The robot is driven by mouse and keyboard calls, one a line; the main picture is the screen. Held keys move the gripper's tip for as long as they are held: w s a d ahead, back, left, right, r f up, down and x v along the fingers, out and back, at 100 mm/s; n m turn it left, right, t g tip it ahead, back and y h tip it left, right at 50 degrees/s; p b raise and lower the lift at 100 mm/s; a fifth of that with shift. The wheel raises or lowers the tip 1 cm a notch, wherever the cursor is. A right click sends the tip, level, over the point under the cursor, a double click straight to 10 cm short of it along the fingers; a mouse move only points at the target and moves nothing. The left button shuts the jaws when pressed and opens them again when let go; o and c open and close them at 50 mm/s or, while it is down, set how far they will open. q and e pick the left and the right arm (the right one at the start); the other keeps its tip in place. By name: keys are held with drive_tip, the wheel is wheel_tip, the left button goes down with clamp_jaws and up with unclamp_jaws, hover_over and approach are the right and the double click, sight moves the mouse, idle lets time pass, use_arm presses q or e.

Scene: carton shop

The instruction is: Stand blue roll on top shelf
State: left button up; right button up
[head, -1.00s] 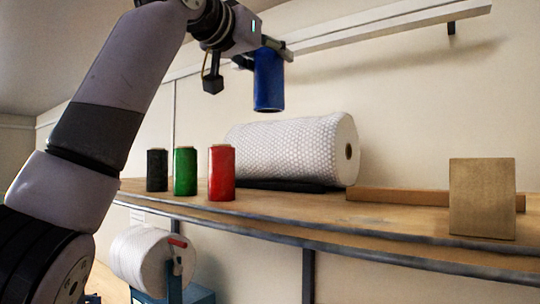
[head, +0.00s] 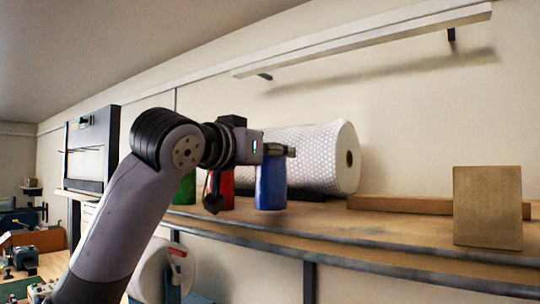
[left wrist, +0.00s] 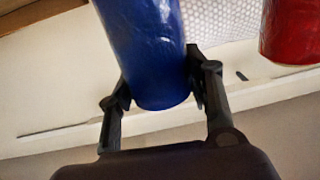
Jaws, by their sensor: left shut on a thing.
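The blue roll (head: 271,184) is upright at the top shelf (head: 340,222), to the right of the red roll (head: 227,190). My left gripper (head: 284,151) is shut on the upper part of the blue roll. In the left wrist view the two fingers (left wrist: 160,90) lie on either side of the blue roll (left wrist: 145,45). The roll's base looks to be at the shelf surface, but I cannot tell whether it touches. The green roll (head: 186,190) is partly hidden behind my arm. My right gripper is not in view.
A large white bubble-wrap roll (head: 315,150) lies behind the blue roll. A wooden strip (head: 400,204) and a brown box (head: 487,205) stand to the right. The shelf between the blue roll and the box is clear. A white rail (head: 370,40) runs along the wall above.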

use_arm(q)
drive_tip(key=shift+a+f, duration=0.15)
drive_tip(key=shift+f, duration=0.3)
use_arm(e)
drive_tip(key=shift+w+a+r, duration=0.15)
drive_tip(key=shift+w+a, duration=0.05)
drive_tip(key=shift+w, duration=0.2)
use_arm(q)
drive_tip(key=shift+f, duration=0.1)
drive_tip(key=o, duration=1)
drive_tip(key=shift+c, duration=0.2)
drive_tip(key=o, duration=0.4)
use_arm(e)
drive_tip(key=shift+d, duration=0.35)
